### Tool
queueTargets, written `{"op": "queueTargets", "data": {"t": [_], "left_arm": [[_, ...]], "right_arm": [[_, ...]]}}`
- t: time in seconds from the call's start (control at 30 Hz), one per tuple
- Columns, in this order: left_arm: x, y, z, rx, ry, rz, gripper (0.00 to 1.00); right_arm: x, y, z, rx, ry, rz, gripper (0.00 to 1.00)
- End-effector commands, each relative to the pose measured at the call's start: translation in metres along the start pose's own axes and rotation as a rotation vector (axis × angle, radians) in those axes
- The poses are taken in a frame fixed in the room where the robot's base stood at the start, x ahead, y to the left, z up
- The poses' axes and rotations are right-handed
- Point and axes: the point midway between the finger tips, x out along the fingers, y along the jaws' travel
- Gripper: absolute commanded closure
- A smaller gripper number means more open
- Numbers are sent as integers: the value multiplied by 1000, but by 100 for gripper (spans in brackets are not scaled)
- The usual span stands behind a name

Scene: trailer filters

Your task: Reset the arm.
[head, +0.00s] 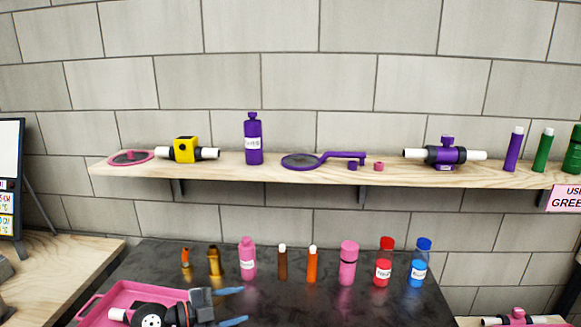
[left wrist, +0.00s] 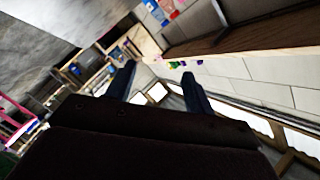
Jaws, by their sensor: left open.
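My left gripper (head: 232,306) shows at the bottom of the head view, over the front of the dark table and beside the pink tray. Its two blue fingers point right and are spread apart, with nothing between them. In the left wrist view the two dark fingers of the same gripper (left wrist: 158,88) are also apart and empty, with the room behind them. My right gripper is not in either view.
The dark table (head: 330,300) holds a row of several bottles and tubes. A wooden shelf (head: 220,170) above carries bottles, filters and tubes. Table space right of the gripper is clear.

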Motion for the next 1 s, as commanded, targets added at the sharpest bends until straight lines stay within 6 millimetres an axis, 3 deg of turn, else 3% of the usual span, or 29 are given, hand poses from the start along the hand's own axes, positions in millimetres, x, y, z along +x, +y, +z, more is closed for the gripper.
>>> {"op": "queueTargets", "data": {"t": [0.1, 0.27, 0.43, 0.57, 0.77, 0.87, 1.0], "left_arm": [[0, -12, -26, -42, 72, -219, 47], [-17, -30, -40, -124, 77, -510, 47], [-48, -36, -31, -253, -22, -785, 47], [-74, -25, -12, -378, -163, -946, 47], [-113, 24, 22, -604, -462, -1079, 47], [-129, 62, 35, -727, -633, -1083, 47], [-146, 127, 43, -906, -874, -1009, 47]], "right_arm": [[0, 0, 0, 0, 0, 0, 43], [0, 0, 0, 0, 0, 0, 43], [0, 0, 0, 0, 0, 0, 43], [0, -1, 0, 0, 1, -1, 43], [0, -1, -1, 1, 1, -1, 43], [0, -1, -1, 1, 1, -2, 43], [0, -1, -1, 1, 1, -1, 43]]}}
